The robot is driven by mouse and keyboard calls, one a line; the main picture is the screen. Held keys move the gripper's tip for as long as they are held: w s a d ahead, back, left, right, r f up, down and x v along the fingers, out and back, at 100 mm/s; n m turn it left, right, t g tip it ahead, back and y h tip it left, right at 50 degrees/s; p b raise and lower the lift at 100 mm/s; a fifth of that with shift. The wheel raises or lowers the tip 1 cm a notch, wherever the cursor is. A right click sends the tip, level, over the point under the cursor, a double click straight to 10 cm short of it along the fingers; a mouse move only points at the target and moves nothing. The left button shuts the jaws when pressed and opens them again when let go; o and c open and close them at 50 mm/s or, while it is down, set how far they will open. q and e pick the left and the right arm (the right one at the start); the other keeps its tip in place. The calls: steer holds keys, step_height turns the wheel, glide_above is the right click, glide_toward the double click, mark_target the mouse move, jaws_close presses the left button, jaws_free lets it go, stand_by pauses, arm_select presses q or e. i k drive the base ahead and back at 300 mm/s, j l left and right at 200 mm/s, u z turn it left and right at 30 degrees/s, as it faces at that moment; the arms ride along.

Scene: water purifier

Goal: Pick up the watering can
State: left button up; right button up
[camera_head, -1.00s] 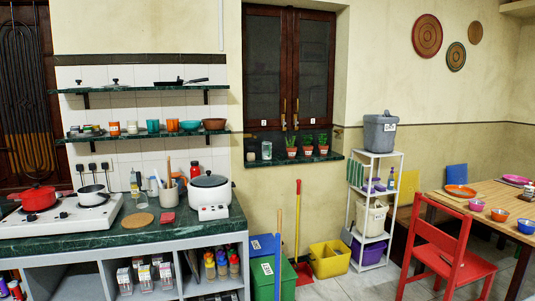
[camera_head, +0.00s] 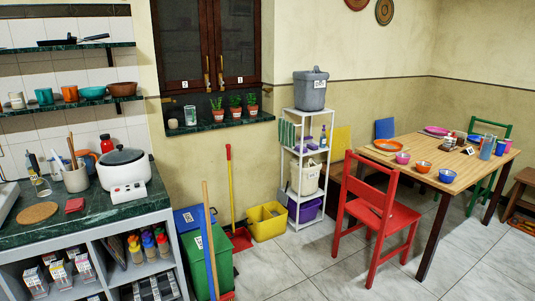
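I cannot make out a watering can for certain in the head view. A grey lidded container (camera_head: 310,90) stands on top of the white shelf rack (camera_head: 287,150). A pale container (camera_head: 304,177) sits on a lower level of that rack, too small to identify surely. Neither of my grippers is in view.
A red chair (camera_head: 377,212) stands before the wooden table (camera_head: 463,167) at the right. Potted plants (camera_head: 235,103) line the window sill. The tiled floor (camera_head: 325,270) is clear in front.

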mark_target(189, 110)
steer(key=i+l, duration=0.2)
steer(key=i, duration=0.6)
steer(key=i+l+z, duration=0.1)
steer(key=i, duration=0.7)
steer(key=i+l, duration=0.2)
steer(key=i, duration=0.6)
